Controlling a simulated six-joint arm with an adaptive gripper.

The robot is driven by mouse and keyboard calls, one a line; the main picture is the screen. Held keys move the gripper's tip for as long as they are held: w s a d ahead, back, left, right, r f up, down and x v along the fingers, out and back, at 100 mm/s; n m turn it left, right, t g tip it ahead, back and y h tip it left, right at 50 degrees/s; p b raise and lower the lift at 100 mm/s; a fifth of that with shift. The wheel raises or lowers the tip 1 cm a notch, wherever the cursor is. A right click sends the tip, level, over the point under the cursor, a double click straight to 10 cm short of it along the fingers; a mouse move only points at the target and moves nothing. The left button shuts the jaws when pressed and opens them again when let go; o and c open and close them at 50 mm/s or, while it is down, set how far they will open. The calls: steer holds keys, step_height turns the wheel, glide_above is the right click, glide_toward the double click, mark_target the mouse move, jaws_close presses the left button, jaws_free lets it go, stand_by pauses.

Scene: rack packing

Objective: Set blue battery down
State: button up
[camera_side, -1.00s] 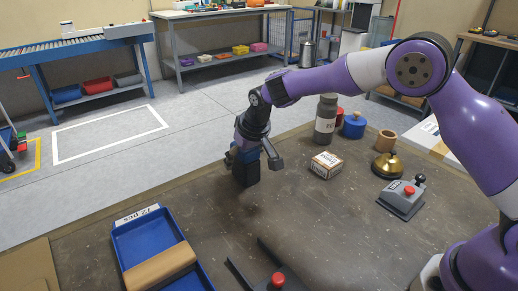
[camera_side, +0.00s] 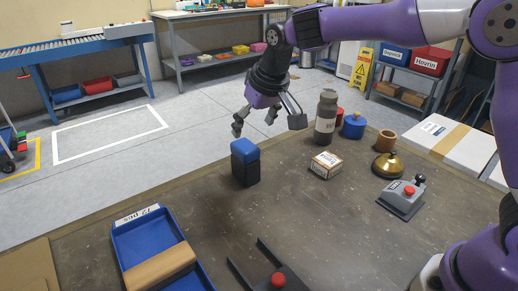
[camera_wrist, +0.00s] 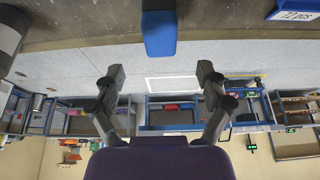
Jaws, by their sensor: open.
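The blue battery (camera_side: 245,163) stands upright on the brown table, with a blue top and a black lower body. It also shows in the wrist view (camera_wrist: 159,28) at the top middle, beyond the fingertips. My gripper (camera_side: 257,126) is open and empty, above the battery and a little to its right in the side view. In the wrist view the two fingers (camera_wrist: 160,78) are spread wide with nothing between them. The gripper is apart from the battery.
A blue tray (camera_side: 135,236) with a tan block lies at front left. A black holder with a red knob (camera_side: 278,280) is at the front. A small box (camera_side: 326,165), dark bottle (camera_side: 326,118), brass bell (camera_side: 387,165) and red-button device (camera_side: 404,197) stand to the right. Table around the battery is clear.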

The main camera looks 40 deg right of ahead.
steer(key=s+d+r, duration=0.5)
steer(key=s+r, duration=0.1)
steer(key=s, duration=0.4)
steer(key=s+d+f+t, duration=0.1)
steer(key=s+d+f, duration=0.2)
steer(key=s, duration=1)
steer(key=shift+d, duration=0.2)
